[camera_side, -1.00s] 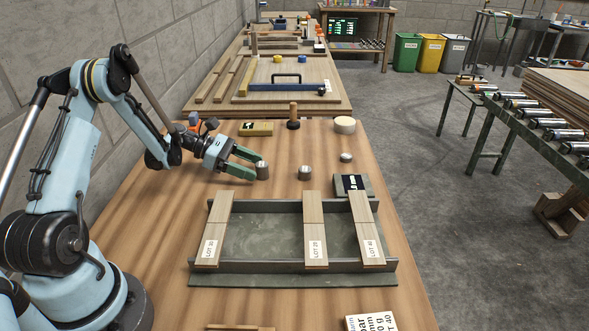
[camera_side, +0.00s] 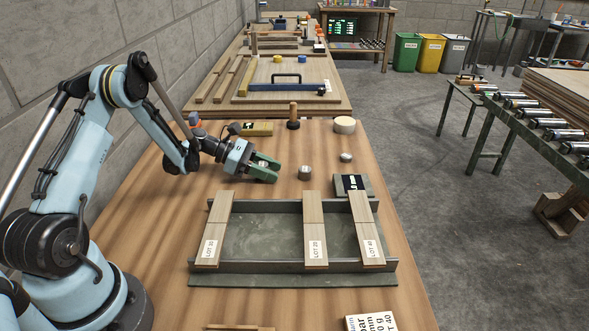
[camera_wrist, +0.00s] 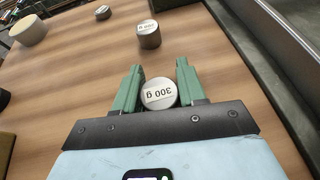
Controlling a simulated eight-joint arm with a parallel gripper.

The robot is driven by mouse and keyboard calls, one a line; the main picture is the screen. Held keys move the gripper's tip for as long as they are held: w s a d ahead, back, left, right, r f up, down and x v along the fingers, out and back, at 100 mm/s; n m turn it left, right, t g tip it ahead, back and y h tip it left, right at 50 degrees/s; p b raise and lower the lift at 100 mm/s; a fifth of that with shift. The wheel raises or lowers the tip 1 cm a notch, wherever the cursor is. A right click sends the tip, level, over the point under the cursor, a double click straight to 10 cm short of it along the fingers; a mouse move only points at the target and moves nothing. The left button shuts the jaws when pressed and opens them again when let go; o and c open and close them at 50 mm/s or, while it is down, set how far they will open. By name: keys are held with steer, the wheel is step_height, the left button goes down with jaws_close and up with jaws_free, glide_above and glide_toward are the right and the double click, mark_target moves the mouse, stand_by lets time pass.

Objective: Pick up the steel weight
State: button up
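A steel weight (camera_side: 262,164), a short grey cylinder, stands on the table and is partly hidden by my fingers in the side view. In the wrist view, this weight (camera_wrist: 159,95) reads "300 g" upside down and sits between the green fingers, near the palm. My gripper (camera_side: 277,172) is low over the table, its fingers on either side of the weight. In the wrist view my gripper (camera_wrist: 160,66) looks open, with very little room between fingers and weight. A second steel weight (camera_side: 305,173) and a smaller one (camera_side: 346,157) stand to the right.
A dark tray (camera_side: 275,232) bearing labelled veneer strips (camera_side: 316,240) lies in front. A small dark box (camera_side: 352,184) stands at its back right. A wooden-handled stamp (camera_side: 293,118), a pale round disc (camera_side: 345,125) and a yellowish block (camera_side: 257,129) stand behind.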

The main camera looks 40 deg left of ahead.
jaws_close()
steer(key=shift+r, duration=0.2)
